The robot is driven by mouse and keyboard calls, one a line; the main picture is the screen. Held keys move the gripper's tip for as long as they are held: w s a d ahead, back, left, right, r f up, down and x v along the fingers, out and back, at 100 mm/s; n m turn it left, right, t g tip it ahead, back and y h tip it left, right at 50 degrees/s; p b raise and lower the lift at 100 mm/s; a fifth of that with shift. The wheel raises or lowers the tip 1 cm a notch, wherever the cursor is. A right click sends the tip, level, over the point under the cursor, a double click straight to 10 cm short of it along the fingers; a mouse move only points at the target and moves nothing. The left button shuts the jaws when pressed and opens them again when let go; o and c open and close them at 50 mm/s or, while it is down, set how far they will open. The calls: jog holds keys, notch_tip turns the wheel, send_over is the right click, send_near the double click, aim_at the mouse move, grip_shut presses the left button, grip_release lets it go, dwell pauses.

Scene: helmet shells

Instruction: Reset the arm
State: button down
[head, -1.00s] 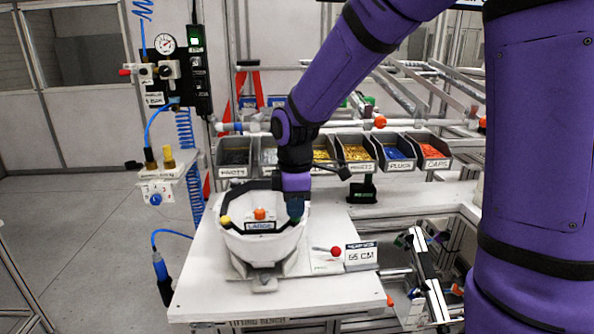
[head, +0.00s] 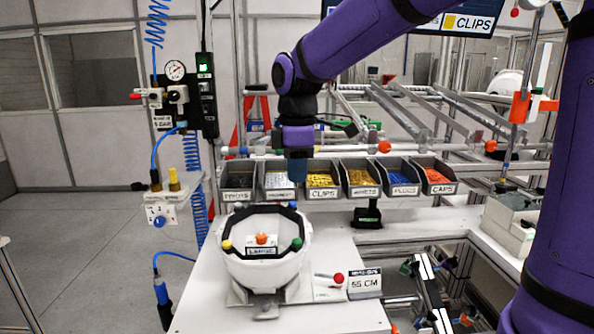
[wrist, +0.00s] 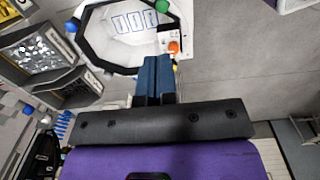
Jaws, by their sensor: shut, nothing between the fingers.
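My gripper (head: 297,170) hangs fingers-down in the head view, raised above and behind the white helmet shell (head: 265,270). Its two blue fingers (wrist: 154,76) are together and empty in the wrist view. The shell sits on a stand on the white bench, with a dark band around its rim and yellow, orange, green and blue knobs. It also shows in the wrist view (wrist: 100,52), beyond the fingertips and apart from them. My purple arm reaches in from the upper right.
A row of labelled bins (head: 340,180) stands behind the shell, close by the gripper in the picture. A "55 CM" sign (head: 364,284) and a red knob (head: 338,278) are right of the shell. An air gauge panel (head: 175,90) with blue hoses is at left.

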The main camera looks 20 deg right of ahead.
jog(key=shift+s, duration=0.1)
dwell(0.3)
jog(key=s+d+m+t, duration=0.2)
jog(key=s+d+m, duration=0.2)
jog(key=s+m, duration=0.3)
jog(key=s+d+m+t, duration=0.3)
jog(key=s+m, duration=0.4)
jog(key=s, duration=0.7)
jog(key=shift+s+d, duration=0.35)
jog(key=shift+d, duration=0.35)
